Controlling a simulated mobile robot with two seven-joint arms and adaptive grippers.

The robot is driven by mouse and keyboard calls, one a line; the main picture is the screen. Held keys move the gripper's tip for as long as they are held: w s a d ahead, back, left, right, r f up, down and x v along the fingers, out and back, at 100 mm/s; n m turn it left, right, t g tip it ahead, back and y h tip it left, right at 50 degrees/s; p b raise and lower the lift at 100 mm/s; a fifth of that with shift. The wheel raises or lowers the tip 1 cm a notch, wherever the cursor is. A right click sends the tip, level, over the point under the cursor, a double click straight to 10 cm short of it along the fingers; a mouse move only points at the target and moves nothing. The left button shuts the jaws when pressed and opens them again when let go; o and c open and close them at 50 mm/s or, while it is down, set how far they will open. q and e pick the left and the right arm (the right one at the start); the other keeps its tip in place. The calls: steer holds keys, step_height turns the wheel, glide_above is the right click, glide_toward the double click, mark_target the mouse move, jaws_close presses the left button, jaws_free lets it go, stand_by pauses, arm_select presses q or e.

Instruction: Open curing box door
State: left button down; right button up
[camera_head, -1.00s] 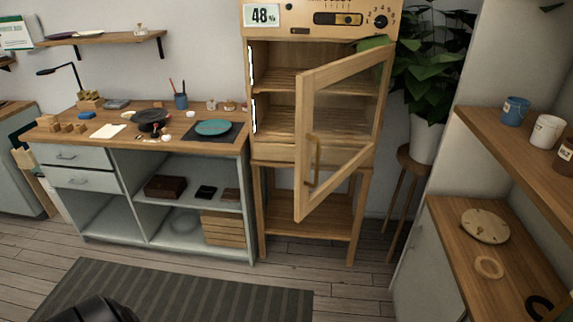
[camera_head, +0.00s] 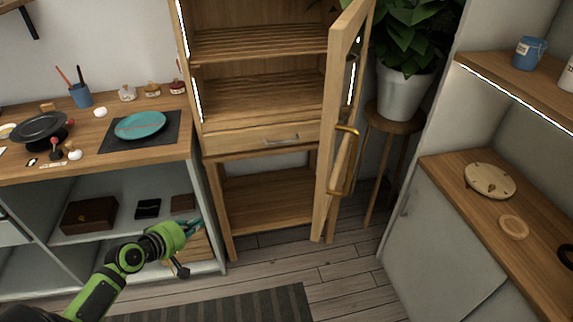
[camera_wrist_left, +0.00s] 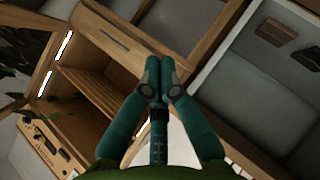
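The curing box (camera_head: 203,118) is a wooden cabinet with slatted shelves and a lit strip inside. Its door (camera_head: 334,120), hinged at the right, stands wide open and shows nearly edge-on, with its brass handle (camera_head: 344,160) on the free side. My left gripper (camera_head: 192,226) is in front of the workbench's lower shelves, left of and apart from the door and handle. In the left wrist view its teal fingers (camera_wrist_left: 161,70) meet at the tips with nothing visible between them. The box interior (camera_wrist_left: 88,95) shows beyond them. My right gripper is not in view.
A workbench (camera_head: 175,168) with a teal plate stands left of the box. A potted plant (camera_head: 402,92) on a stool is just behind the door. A counter (camera_head: 460,188) with round wooden pieces is at right.

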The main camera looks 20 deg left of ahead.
arm_select(q)
steer(key=w+d+r+t+h+b, duration=0.1)
steer(key=d+r+h, duration=0.15)
steer(key=r, duration=0.55)
steer(key=w+d+r+t+h+b, duration=0.15)
steer(key=d+r, duration=0.25)
steer(key=r, duration=0.4)
steer(key=s+d+r+m+g+h, duration=0.1)
steer(key=s+d+r+m+h, duration=0.15)
steer(key=d+r, duration=0.3)
steer(key=s+d+r+m+h, duration=0.1)
steer(key=s+d+r+h, duration=0.3)
steer(key=r, duration=0.3)
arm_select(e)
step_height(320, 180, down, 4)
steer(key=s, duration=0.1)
arm_select(q)
steer(key=w+d+p, duration=0.8)
steer(key=d, duration=0.3)
steer(key=shift+d, duration=0.4)
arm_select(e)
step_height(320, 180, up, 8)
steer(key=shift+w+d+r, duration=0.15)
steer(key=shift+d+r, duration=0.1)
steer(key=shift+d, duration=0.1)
arm_select(q)
steer(key=shift+w+n+g+h, duration=0.1)
steer(key=shift+n+g+h, duration=0.15)
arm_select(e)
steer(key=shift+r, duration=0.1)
